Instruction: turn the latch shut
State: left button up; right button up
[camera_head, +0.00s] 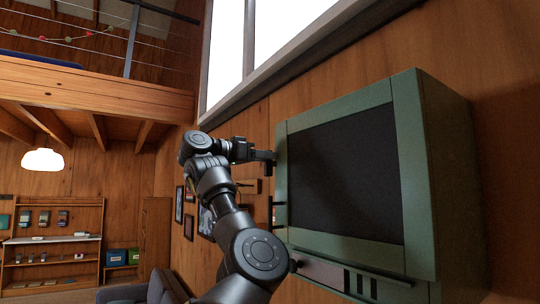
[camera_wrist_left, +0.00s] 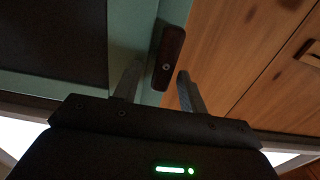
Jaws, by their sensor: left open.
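A dark red-brown bar with a round pivot, which looks like the latch (camera_wrist_left: 168,56), sits at the edge of a green cabinet frame in the left wrist view. It is slightly tilted in that picture. My left gripper (camera_wrist_left: 159,70) is open, with one finger on each side of the bar's near end; I cannot tell whether either finger touches it. In the head view my left gripper (camera_head: 270,157) is at the left edge of the green cabinet (camera_head: 409,160), and I cannot make out the latch there. My right gripper is not in view.
The cabinet has a dark front panel (camera_head: 345,175) and a dark upright handle (camera_head: 273,212) on its left edge. A small wooden block (camera_head: 249,186) is on the timber wall left of it. A sofa (camera_head: 150,288) and shelves (camera_head: 52,262) stand far back left.

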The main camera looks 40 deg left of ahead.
pick_arm(q)
jog(key=shift+s+a+r, duration=0.1)
jog(key=shift+s+a, duration=0.15)
jog(key=shift+s, duration=0.1)
jog(key=shift+c, duration=0.3)
grip_shut()
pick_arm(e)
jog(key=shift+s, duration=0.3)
